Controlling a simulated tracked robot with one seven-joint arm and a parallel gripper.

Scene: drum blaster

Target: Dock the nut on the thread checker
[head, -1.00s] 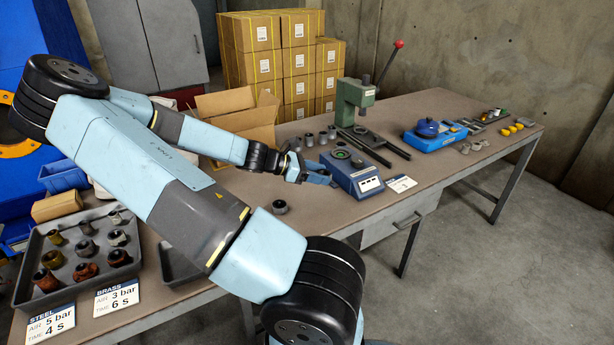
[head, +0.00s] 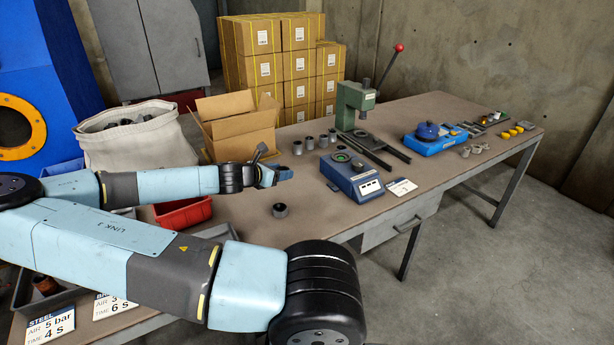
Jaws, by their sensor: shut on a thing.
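The thread checker (head: 352,180) is a blue box on the table, with a sloped front panel and a round dark and green seat (head: 341,157) on top. My gripper (head: 284,174) is left of the checker, apart from it and above the table. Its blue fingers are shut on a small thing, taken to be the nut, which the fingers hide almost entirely. A dark grey ring-shaped part (head: 280,210) lies on the table below my gripper.
Several grey parts (head: 309,143) stand in a row behind the checker. A green press (head: 355,105) with a red-knobbed lever is behind it. A cardboard box (head: 236,125), white sack (head: 130,140) and red bin (head: 183,213) are left. A white card (head: 402,187) lies right of the checker.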

